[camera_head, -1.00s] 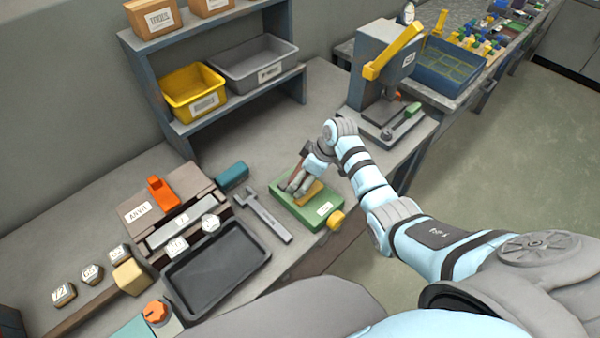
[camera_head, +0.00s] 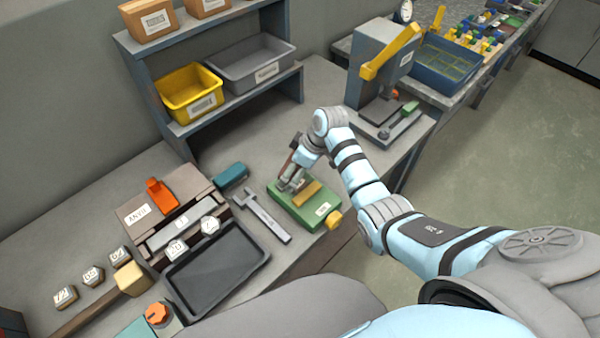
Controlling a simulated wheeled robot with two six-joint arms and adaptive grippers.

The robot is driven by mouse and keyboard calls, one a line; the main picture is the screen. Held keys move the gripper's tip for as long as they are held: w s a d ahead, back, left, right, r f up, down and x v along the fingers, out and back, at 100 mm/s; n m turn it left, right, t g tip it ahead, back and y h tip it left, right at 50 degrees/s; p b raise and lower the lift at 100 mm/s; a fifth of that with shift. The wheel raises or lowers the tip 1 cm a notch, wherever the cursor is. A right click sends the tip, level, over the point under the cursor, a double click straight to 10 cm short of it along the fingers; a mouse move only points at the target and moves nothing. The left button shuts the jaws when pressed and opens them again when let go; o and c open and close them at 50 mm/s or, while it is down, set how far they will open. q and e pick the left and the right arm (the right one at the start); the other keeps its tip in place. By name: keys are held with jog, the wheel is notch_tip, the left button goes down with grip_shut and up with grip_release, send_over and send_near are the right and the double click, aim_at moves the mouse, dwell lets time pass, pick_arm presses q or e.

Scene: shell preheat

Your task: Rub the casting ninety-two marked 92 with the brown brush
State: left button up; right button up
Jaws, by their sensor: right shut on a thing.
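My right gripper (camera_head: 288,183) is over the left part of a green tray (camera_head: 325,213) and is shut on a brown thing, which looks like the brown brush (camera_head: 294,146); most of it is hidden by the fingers. Small white-topped castings stand in two groups. Several are in a row at the left: one (camera_head: 65,295), one (camera_head: 93,275) and one (camera_head: 118,256). Two more, one (camera_head: 177,249) and one (camera_head: 209,226), are by the dark tray's back edge. Their numbers are too small to read surely, so I cannot tell which is 92. My left gripper is not in view.
An empty dark tray (camera_head: 215,272) lies at the front. A grey wrench-like tool (camera_head: 263,216) lies between it and the green tray. A block marked ANVIL (camera_head: 138,214) and a teal block (camera_head: 231,175) are behind. A press (camera_head: 383,65) stands at the back right.

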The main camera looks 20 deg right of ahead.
jog(key=shift+s+r, duration=0.15)
jog(key=shift+r, duration=1.5)
